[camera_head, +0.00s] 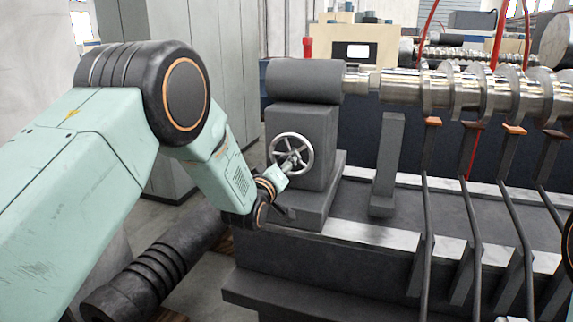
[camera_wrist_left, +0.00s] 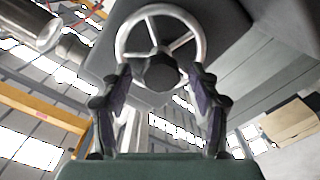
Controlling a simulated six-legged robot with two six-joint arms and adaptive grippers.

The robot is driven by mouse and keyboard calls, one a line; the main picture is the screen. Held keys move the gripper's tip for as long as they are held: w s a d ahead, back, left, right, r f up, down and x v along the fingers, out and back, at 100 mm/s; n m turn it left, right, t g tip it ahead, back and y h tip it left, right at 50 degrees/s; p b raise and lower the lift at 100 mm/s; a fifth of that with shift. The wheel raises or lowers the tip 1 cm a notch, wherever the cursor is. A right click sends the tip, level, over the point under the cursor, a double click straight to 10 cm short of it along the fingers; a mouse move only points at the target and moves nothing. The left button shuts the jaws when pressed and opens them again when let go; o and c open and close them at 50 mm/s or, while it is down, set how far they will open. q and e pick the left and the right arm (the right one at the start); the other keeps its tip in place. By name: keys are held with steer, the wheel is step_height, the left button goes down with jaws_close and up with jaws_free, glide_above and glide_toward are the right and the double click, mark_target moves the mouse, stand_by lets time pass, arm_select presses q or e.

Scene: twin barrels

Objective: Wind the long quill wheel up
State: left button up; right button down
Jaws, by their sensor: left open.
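The quill wheel (camera_head: 311,154) is a silver spoked handwheel on the front face of a dark grey block beneath a round grey head. In the left wrist view, the wheel (camera_wrist_left: 160,10) faces me with its dark hub in the middle. My left gripper (camera_head: 289,164) is at the front of the wheel. In the left wrist view, the fingers of my left gripper (camera_wrist_left: 160,73) are spread apart, one on each side of the hub, with their tips near the lower rim. I cannot tell whether they touch it. My right gripper is not in view.
A shiny crankshaft (camera_head: 480,92) runs right from the grey head (camera_head: 304,81). Several dark slanted rods stand below it. The dark machine bed (camera_head: 330,272) extends in front. A ribbed dark cylinder (camera_head: 160,272) lies at lower left. A grey cabinet (camera_head: 215,60) stands behind my left arm.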

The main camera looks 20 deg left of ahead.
arm_select(q)
steer(key=shift+w+a+f, duration=0.1)
steer(key=shift+w+a, duration=0.1)
steer(key=shift+w, duration=0.45)
steer(key=shift+w+d, duration=0.25)
steer(key=shift+c, duration=0.2)
steer(key=shift+a, duration=0.2)
steer(key=c, duration=0.3)
steer(key=shift+d, duration=0.2)
steer(key=c, duration=0.5)
steer(key=shift+a, duration=0.1)
steer(key=c, duration=0.4)
steer(key=shift+o, duration=0.2)
